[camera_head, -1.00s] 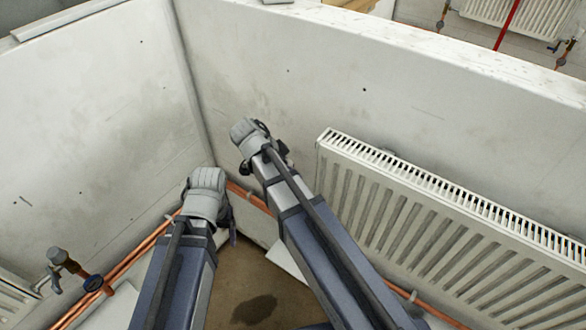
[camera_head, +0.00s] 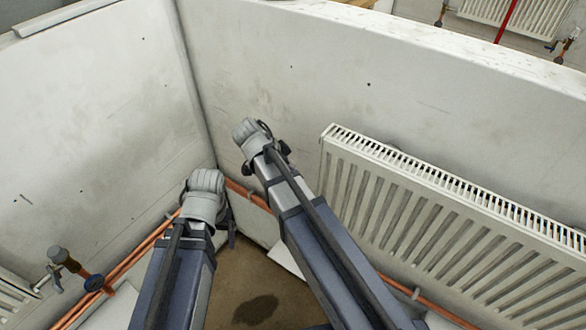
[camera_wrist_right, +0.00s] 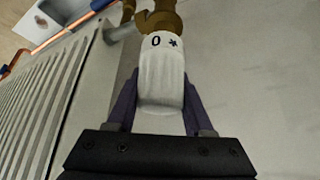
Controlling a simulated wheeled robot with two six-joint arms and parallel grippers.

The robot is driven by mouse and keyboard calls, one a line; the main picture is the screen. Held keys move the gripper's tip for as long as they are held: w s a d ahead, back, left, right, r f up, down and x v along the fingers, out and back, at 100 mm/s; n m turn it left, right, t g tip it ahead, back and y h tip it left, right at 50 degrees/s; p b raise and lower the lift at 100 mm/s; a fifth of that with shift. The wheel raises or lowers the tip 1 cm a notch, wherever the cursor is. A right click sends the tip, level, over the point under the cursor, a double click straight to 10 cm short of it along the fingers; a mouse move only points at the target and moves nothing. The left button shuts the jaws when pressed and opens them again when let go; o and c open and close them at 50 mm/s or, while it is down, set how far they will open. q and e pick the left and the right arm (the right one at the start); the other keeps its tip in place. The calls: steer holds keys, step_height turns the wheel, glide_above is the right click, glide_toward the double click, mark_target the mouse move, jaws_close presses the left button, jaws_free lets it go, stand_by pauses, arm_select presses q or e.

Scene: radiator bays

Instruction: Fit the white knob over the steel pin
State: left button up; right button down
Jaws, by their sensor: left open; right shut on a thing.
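The white knob (camera_wrist_right: 160,80), marked with a 0 and a star, sits between the dark fingers of my right gripper (camera_wrist_right: 160,95) in the right wrist view. The gripper is shut on it. The knob's marked end lies right at a brass valve body (camera_wrist_right: 159,22); I cannot tell whether they touch. The steel pin is not visible. In the head view the right gripper's fingers and the knob are hidden behind my right wrist. My left gripper (camera_head: 231,236) is a small dark shape beyond my left wrist, near the wall corner; its fingers are mostly hidden, and it is open.
A white ribbed radiator (camera_head: 450,215) hangs on the right wall, and a ribbed panel (camera_wrist_right: 40,95) shows in the right wrist view. Copper pipes (camera_head: 130,262) run low along the walls. A brown-capped valve (camera_head: 58,256) stands at left. The floor (camera_head: 245,285) has a dark stain.

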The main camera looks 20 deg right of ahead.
mark_target(293, 161)
steer(key=shift+d+f+b, duration=0.1)
steer(key=shift+f+b, duration=1.35)
stand_by(1.0)
steer(key=shift+c, duration=1.1)
jaws_free()
steer(key=shift+o, duration=0.3)
steer(key=shift+o, duration=0.8)
steer(key=shift+r, duration=0.15)
steer(key=shift+r+p, duration=4.3)
steer(key=shift+p, duration=0.15)
